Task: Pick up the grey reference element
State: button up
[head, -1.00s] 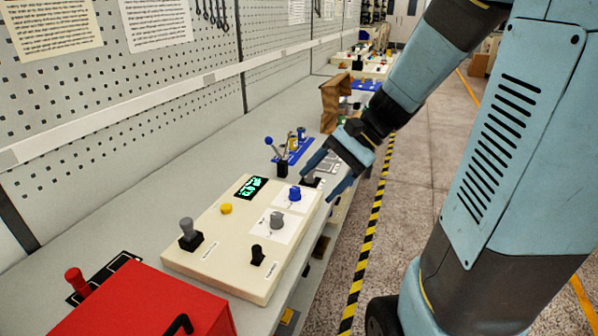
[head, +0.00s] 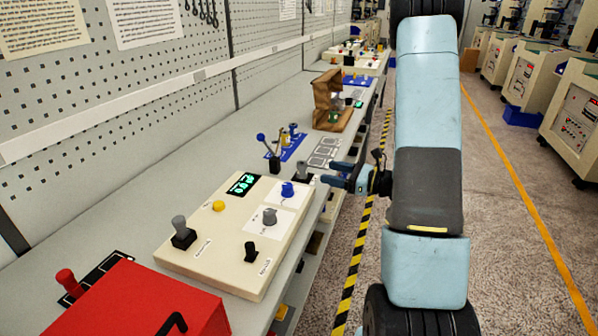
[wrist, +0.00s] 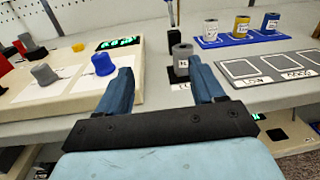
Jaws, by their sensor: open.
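The grey reference element (wrist: 183,58) is a small labelled grey cylinder standing upright on a black base in the wrist view. In the head view it is small (head: 305,179), just past the far right corner of the cream control panel (head: 215,246). My gripper (wrist: 161,65) is open and empty, its two blue fingers pointing toward the element. In the wrist view the element shows between the fingertips, closer to the right finger and apparently beyond it. In the head view my gripper (head: 329,174) is just right of the element, at the bench edge; contact cannot be told.
The panel carries a blue knob (head: 287,189), a grey knob (head: 269,216) and levers. A blue tray (wrist: 238,39) holds white, yellow and blue cylinders. A grey slotted plate (wrist: 265,70) lies on the right. A red box (head: 140,305) and brown bin (head: 327,100) stand on the bench.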

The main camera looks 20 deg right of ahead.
aim_at(302, 163)
jog(key=w+a, duration=0.2)
jog(key=w, duration=0.1)
jog(key=w+a+f+m+t+h, duration=0.1)
jog(key=w+a, duration=0.1)
jog(key=w, duration=0.2)
jog(key=w+a+f+m, duration=0.1)
jog(key=w+a, duration=0.1)
jog(key=w, duration=0.2)
jog(key=shift+a+f+t, duration=0.25)
jog(key=shift+a+t, duration=0.1)
jog(key=shift+t, duration=0.05)
jog(key=c, duration=1.1)
jog(key=shift+r, duration=0.1)
